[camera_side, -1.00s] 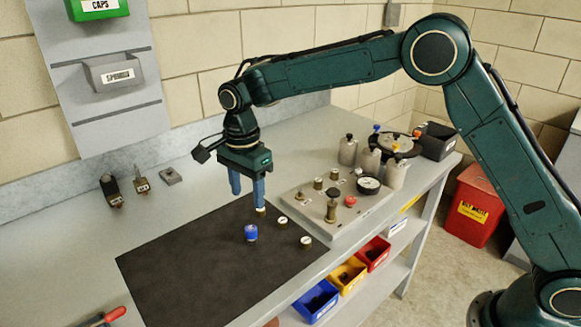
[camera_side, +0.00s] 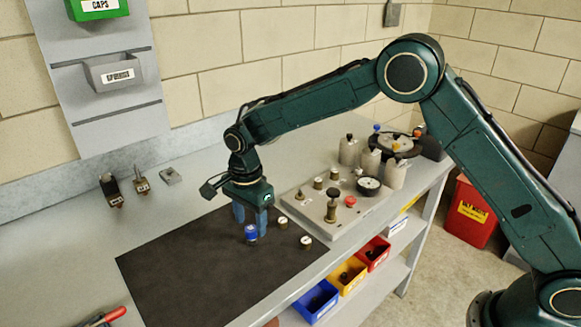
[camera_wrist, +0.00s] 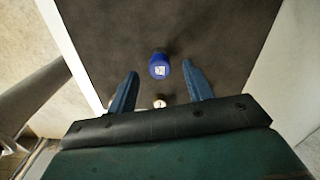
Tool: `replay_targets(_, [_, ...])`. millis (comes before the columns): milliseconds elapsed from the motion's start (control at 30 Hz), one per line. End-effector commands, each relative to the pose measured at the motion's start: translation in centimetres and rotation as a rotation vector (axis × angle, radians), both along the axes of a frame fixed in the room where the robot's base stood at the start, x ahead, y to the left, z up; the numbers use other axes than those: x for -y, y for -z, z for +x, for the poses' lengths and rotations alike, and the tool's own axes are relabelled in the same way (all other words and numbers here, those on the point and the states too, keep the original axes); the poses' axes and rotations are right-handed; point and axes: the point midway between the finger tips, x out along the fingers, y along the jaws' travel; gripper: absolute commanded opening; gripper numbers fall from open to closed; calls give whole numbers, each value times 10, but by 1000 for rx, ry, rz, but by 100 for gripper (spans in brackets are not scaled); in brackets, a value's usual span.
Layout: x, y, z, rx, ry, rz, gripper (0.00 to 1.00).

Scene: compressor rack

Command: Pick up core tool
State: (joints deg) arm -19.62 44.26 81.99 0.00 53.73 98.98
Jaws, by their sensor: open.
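No label marks the core tool. A small blue-topped cylinder (camera_side: 251,233) with a pale label stands upright on the dark mat (camera_side: 180,270). In the wrist view, the blue top (camera_wrist: 159,66) appears between my fingertips, with a gap on each side. My gripper (camera_side: 250,226) points down, low over the mat, open and empty. Its two blue fingers also show in the wrist view (camera_wrist: 160,70). A small pale-topped brass piece (camera_wrist: 159,102) shows between the fingers, nearer the palm in the picture. I cannot tell exactly how high the fingertips are.
Two similar pale-topped pieces (camera_side: 283,223) (camera_side: 306,242) stand on the mat to the right. A grey fixture plate (camera_side: 345,222) with several fittings lies beyond. Small tools (camera_side: 141,181) stand at the back left. A red-handled tool (camera_side: 105,318) lies at front left. The mat's left part is clear.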

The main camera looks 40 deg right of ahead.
Motion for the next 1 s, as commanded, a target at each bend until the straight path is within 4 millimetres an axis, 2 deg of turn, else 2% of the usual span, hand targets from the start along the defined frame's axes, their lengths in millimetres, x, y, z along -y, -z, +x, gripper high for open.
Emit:
replay_targets(100, [1, 16, -1, -3, 0, -2, 51])
replay_targets(300, [1, 33, 0, -1, 0, 0, 51])
replay_targets(833, [1, 34, 0, 0, 0, 0, 51])
replay_targets(867, [1, 34, 0, 0, 0, 0, 49])
replay_targets(1000, [1, 34, 0, 0, 0, 0, 21])
